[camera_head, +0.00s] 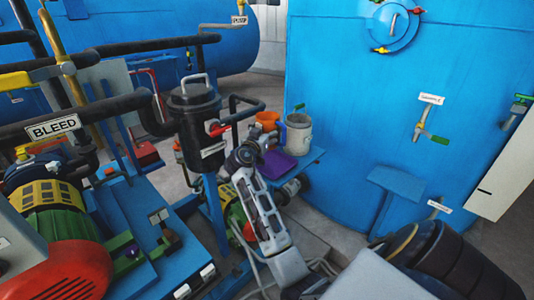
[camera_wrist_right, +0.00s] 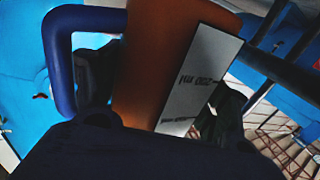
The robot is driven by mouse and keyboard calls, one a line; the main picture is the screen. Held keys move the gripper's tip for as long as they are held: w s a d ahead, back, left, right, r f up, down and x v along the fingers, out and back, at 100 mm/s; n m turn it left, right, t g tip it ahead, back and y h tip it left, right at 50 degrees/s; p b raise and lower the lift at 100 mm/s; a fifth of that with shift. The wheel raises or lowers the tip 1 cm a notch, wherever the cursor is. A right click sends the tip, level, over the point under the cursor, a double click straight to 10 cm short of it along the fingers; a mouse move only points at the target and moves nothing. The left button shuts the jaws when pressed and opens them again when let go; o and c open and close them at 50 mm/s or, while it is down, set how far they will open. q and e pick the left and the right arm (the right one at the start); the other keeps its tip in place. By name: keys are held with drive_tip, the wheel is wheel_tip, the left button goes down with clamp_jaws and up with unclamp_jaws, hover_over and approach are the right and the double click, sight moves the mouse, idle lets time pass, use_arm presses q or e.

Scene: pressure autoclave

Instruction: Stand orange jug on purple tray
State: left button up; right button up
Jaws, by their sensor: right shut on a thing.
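The orange jug (camera_head: 267,119) is beyond my right gripper (camera_head: 258,145) in the head view, with its lower part hidden. In the right wrist view the orange jug (camera_wrist_right: 150,65) fills the middle, with a white label and a blue handle at left. Dark fingers of my right gripper (camera_wrist_right: 160,100) are on both sides of it, shut on its body. The purple tray (camera_head: 279,164) lies on a blue shelf, just below and right of the jug in the picture. I cannot tell the jug's height above the shelf. My left gripper is not in view.
A grey-white container (camera_head: 298,136) stands on the blue shelf (camera_head: 310,158), close behind the tray. A black lidded vessel (camera_head: 196,125) is left of the jug. The large blue tank (camera_head: 350,110) is at right. Pumps and pipes crowd the left.

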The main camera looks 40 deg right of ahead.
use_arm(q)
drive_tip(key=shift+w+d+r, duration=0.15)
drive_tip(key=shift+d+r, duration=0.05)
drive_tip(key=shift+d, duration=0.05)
use_arm(e)
drive_tip(key=shift+f, duration=1.55)
drive_tip(key=shift+f, duration=0.65)
wheel_tip(320, 180, down, 3)
drive_tip(key=shift+r+b, duration=0.1)
drive_tip(key=shift+b, duration=0.2)
drive_tip(key=shift+f, duration=0.45)
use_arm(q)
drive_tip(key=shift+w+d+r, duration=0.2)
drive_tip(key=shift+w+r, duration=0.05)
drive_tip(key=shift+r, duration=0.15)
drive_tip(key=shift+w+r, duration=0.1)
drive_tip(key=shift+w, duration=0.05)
